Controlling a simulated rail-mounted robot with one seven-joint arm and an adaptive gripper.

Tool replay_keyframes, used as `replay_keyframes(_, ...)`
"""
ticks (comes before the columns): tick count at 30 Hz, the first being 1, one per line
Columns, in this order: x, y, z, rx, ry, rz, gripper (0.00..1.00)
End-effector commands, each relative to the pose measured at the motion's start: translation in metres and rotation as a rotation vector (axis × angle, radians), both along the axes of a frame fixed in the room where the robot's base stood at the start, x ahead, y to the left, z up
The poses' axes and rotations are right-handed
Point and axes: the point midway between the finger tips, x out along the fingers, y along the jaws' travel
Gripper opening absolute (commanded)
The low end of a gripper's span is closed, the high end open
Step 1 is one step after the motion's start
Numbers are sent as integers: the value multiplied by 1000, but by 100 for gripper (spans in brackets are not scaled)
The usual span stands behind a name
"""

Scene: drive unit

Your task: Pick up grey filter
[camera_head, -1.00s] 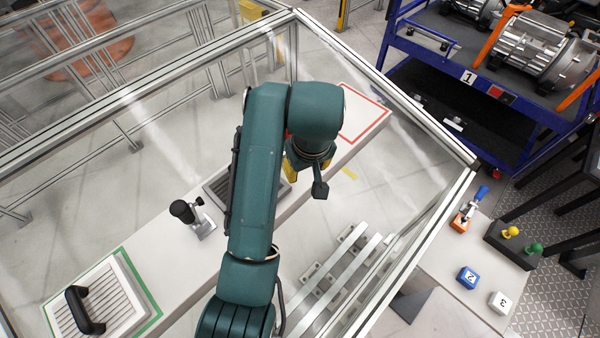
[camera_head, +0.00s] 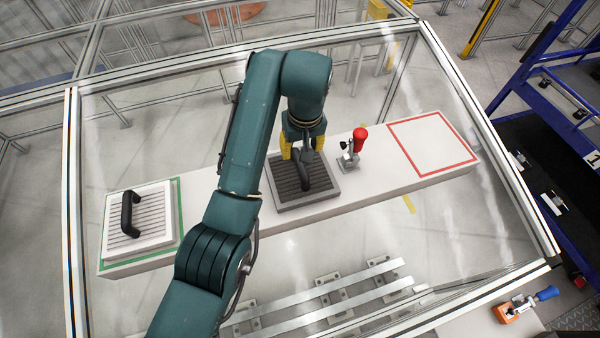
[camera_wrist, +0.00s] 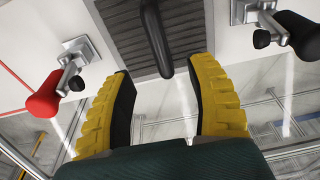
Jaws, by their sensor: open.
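The grey filter (camera_head: 287,192) is a slatted square panel with an upright black handle (camera_head: 306,172). It lies flat on the long white bench, near the middle. My gripper (camera_head: 302,153) has yellow fingers and is at the filter's handle in the head view. In the wrist view, my gripper (camera_wrist: 163,68) is open and empty. The handle (camera_wrist: 155,35) points down into the gap between the fingers, with clearance on both sides. The grey filter (camera_wrist: 120,32) fills the top middle there. I cannot tell the remaining distance to the handle.
A red-handled clamp (camera_head: 352,148) stands right of the filter. A black-handled clamp (camera_wrist: 270,22) shows on its other side. A white filter (camera_head: 150,222) lies in a green frame at left. A red-outlined square (camera_head: 432,143) on the bench is empty. Glass and metal rails surround the bench.

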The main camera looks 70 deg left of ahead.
Motion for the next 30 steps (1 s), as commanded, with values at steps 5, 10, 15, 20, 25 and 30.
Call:
replay_keyframes(5,1,4,-22,1,-1,0,56)
replay_keyframes(10,0,5,-34,1,-1,0,56)
replay_keyframes(15,0,7,-51,0,0,0,56)
replay_keyframes(20,0,12,-73,-2,2,-1,56)
replay_keyframes(25,1,14,-86,1,-1,-1,56)
replay_keyframes(30,1,14,-86,1,-1,-1,55)
